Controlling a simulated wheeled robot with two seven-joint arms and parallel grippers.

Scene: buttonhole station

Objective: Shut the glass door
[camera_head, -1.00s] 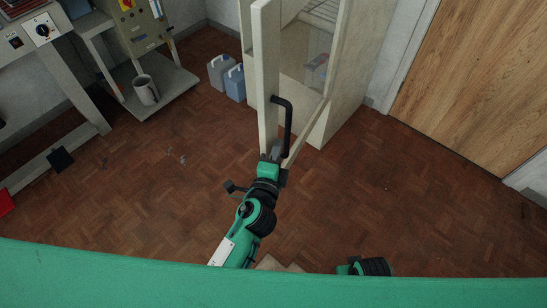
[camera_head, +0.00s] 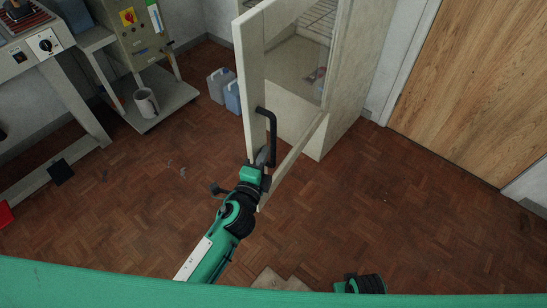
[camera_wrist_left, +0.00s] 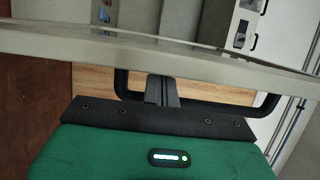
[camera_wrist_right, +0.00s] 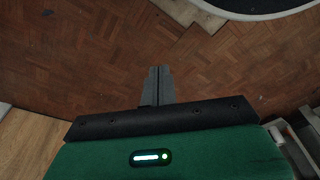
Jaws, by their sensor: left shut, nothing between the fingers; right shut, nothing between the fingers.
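The glass door (camera_head: 252,92) is a cream frame around a clear pane. It stands open from the pale cabinet (camera_head: 345,95), its free edge toward me. Its black bar handle (camera_head: 272,138) is on the free-edge side. My left gripper (camera_head: 262,157) is shut and empty at the handle's lower end, close to the door frame. In the left wrist view its closed fingers (camera_wrist_left: 161,88) overlap the space inside the handle (camera_wrist_left: 215,92); I cannot tell whether they touch. My right gripper (camera_wrist_right: 160,83) is shut and empty above the floor.
Blue-grey jugs (camera_head: 220,85) stand on the floor left of the cabinet. A wooden door (camera_head: 475,80) is at the right. The parquet floor around the glass door is mostly clear.

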